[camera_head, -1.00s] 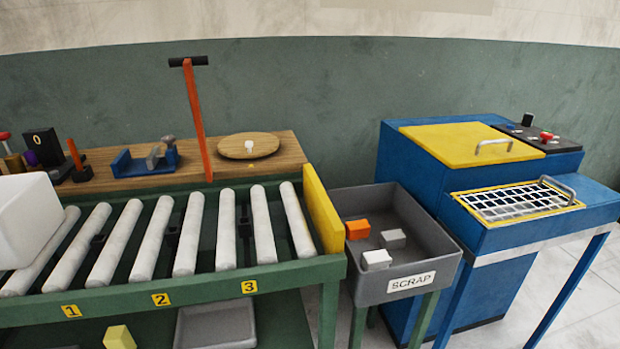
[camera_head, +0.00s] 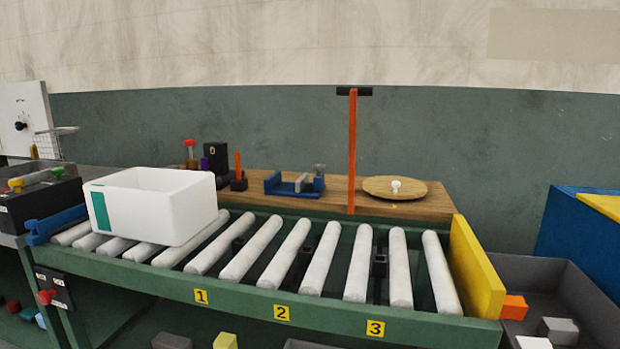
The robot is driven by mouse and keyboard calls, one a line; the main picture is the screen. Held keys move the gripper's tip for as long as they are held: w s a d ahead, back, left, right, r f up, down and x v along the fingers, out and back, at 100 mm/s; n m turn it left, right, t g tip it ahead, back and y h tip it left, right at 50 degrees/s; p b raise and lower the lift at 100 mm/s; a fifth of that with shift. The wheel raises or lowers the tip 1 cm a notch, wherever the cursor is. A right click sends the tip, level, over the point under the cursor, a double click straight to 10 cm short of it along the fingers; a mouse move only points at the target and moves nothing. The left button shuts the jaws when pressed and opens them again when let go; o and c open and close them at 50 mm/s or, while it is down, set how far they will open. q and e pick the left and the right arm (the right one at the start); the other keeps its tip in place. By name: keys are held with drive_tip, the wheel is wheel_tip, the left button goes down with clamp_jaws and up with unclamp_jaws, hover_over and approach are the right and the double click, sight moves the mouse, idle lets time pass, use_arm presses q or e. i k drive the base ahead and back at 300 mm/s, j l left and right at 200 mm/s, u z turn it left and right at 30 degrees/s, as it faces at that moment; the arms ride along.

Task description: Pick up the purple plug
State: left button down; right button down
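A small purple piece (camera_head: 204,163), likely the purple plug, shows on the wooden shelf behind the roller conveyor. It is beside the left edge of a black block marked 0 (camera_head: 218,160). Its lower part is hidden by the white bin (camera_head: 160,208), and it is too small to make out its shape. Neither of my grippers is in view.
The white bin stands on the left rollers. An orange upright lever (camera_head: 352,150), a blue vise-like fixture (camera_head: 280,184) and a round wooden lid (camera_head: 415,190) are along the shelf. A grey scrap bin (camera_head: 590,300) is at right. The right rollers are clear.

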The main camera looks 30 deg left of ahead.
sight(204, 161)
drive_tip(key=u, duration=1.35)
